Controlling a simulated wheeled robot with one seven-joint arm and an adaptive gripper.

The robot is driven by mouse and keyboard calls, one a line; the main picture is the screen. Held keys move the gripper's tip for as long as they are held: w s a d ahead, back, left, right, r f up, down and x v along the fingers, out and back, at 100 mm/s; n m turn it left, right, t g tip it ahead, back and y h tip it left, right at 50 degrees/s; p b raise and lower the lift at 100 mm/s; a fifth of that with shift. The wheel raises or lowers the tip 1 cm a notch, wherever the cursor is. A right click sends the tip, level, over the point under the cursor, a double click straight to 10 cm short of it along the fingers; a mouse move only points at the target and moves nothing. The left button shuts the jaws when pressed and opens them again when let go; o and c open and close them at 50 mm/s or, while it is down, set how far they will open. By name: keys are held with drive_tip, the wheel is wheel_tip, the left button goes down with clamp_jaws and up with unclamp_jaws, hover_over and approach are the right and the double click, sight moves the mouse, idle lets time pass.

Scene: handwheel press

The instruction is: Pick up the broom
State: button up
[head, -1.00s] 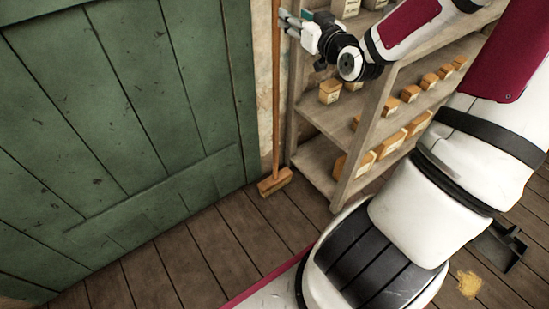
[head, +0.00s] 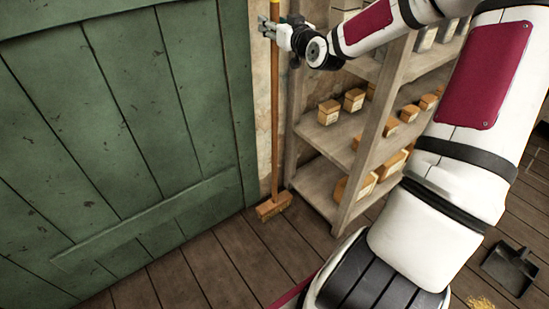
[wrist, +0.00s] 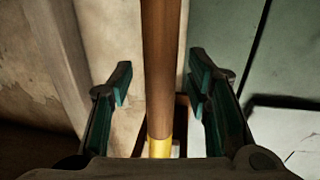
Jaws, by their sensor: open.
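The broom (head: 275,130) stands upright against the wall between the green door and the shelf. My gripper (head: 268,28) is at the upper handle. In the wrist view my gripper (wrist: 159,88) is open, with one green-padded finger on each side of the handle (wrist: 160,65). Gaps show between the handle and both fingers. A yellow band (wrist: 160,148) is on the handle low in the wrist view.
A wooden shelf (head: 345,222) with several small boxes stands just right of the broom. A green door (head: 120,130) is at the left. A black dustpan (head: 511,268) and yellow crumbs (head: 481,303) lie on the floor at the right. The wooden floor before the door is clear.

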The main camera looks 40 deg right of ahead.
drive_tip(key=shift+c, duration=0.4)
clamp_jaws()
drive_tip(key=shift+r, duration=0.15)
